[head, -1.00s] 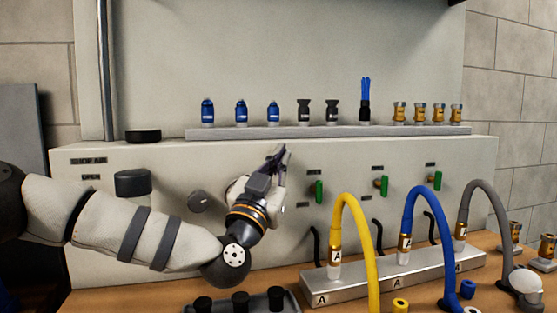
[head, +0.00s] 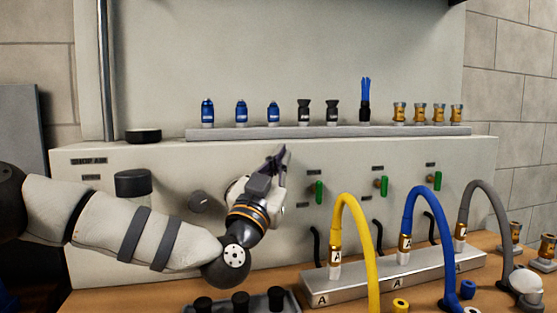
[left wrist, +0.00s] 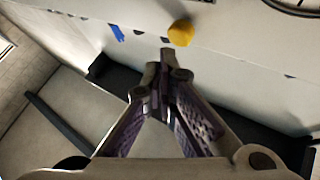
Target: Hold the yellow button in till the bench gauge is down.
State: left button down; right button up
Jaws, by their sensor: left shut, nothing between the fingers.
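The yellow button (left wrist: 181,32) shows in the left wrist view as a rounded knob on the pale panel, just beyond and slightly right of my fingertips. I cannot tell for sure whether they touch it. My left gripper (head: 277,158) is shut and empty, in front of the panel in the head view; its closed fingers (left wrist: 164,62) also show in the left wrist view. In the head view the button is not visible. Part of a dial rim (left wrist: 292,8) shows in the left wrist view; no needle reading is legible.
Green levers (head: 319,191) stand right of my gripper. A shelf (head: 330,132) above holds several blue, black and brass fittings. Below right, a metal manifold (head: 350,290) carries yellow, blue and grey hoses. A dark tray (head: 285,305) sits at the front of the wooden bench.

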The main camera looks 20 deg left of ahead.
pick_arm(q)
jog(key=shift+w, duration=0.1)
jog(key=shift+w+a, duration=0.2)
jog(key=shift+w, duration=0.05)
pick_arm(e)
jog(key=shift+w+r, duration=0.1)
pick_arm(q)
jog(key=shift+w+a, duration=0.35)
jog(key=shift+w, duration=0.1)
dwell(1.9)
dwell(0.4)
jog(key=shift+s+d+p, duration=0.5)
jog(key=shift+s+d, duration=0.05)
jog(key=shift+s, duration=0.25)
pick_arm(e)
jog(key=shift+w+r, duration=0.45)
jog(key=shift+r, duration=0.05)
